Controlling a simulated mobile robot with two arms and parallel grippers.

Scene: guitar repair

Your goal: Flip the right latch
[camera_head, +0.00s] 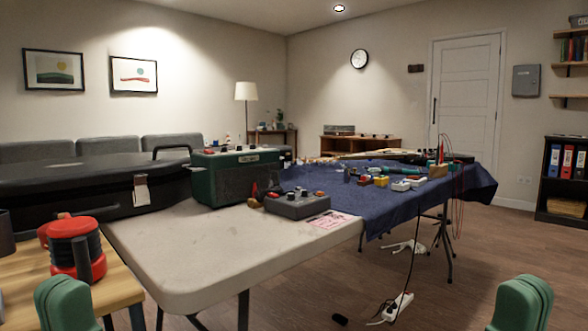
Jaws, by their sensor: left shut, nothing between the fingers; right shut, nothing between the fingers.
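A long black case (60,201) lies with its lid down at the left, behind the white table. A black handle (172,149) arches at its right end. A small pale piece (141,191) is on its front near the right end; I cannot tell whether it is a latch or a tag. No latch can be made out clearly. My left gripper (68,300) is at the bottom left, shut and empty, well in front of the case. My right gripper (522,303) is at the bottom right, shut and empty, far from the case.
A white table (190,257) fills the middle, with a green amplifier (235,176) and a grey pedal box (297,205). A red and black spool (76,248) stands on a wooden table at the left. Cables and a power strip (398,306) are at the lower right.

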